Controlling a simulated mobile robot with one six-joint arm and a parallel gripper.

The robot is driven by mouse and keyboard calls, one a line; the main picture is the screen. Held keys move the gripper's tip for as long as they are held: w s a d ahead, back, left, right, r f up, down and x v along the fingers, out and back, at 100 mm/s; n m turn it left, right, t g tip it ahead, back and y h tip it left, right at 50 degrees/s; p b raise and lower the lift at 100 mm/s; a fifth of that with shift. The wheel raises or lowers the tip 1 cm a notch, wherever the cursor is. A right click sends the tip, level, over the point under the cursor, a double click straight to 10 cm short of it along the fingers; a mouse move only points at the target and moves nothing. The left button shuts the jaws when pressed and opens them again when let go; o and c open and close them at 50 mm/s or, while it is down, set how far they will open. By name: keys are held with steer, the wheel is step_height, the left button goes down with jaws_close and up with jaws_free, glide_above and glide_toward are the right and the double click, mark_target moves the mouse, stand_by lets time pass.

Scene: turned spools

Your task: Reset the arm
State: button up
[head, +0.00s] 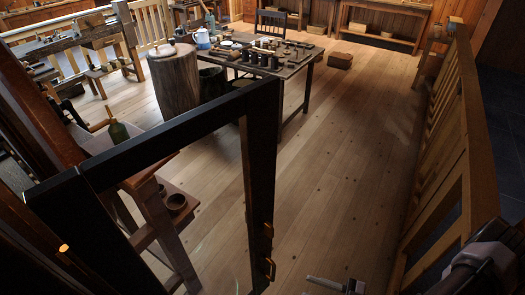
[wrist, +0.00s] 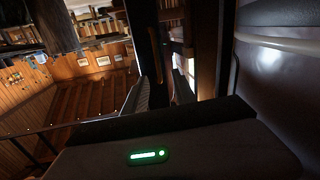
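My arm shows only in part in the head view, as grey and dark pieces at the bottom right edge. A small grey piece (head: 345,287) there may be my gripper, but its fingers cannot be made out. It is over the floor and nothing is seen held in it. A dark body with a lit green strip (wrist: 149,155) fills the bottom of that view, likely part of my own body.
A black frame (head: 170,130) with brass fittings stands close in front. A worktable (head: 290,70) with several dark spools is behind it, beside a thick log (head: 174,82). A wooden railing (head: 450,150) runs along the right. The plank floor (head: 345,150) between is clear.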

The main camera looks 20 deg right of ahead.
steer(key=w+a+r+n+g+h+b, duration=0.3)
steer(key=r+n+g, duration=0.4)
steer(key=n, duration=1.1)
steer(key=w+a+r+n+g+h, duration=0.35)
steer(key=r+n, duration=0.65)
steer(key=n, duration=0.8)
steer(key=s+a+r+n+t+h+b, duration=0.1)
steer(key=r+n, duration=0.4)
steer(key=n, duration=0.5)
steer(key=s+a+r+n+t+h+b, duration=0.1)
steer(key=s+a+r+n+t+h, duration=0.2)
steer(key=a+r+n, duration=0.3)
steer(key=n+h, duration=0.1)
steer(key=n, duration=0.4)
steer(key=shift+s+t, duration=0.25)
steer(key=shift+t, duration=0.1)
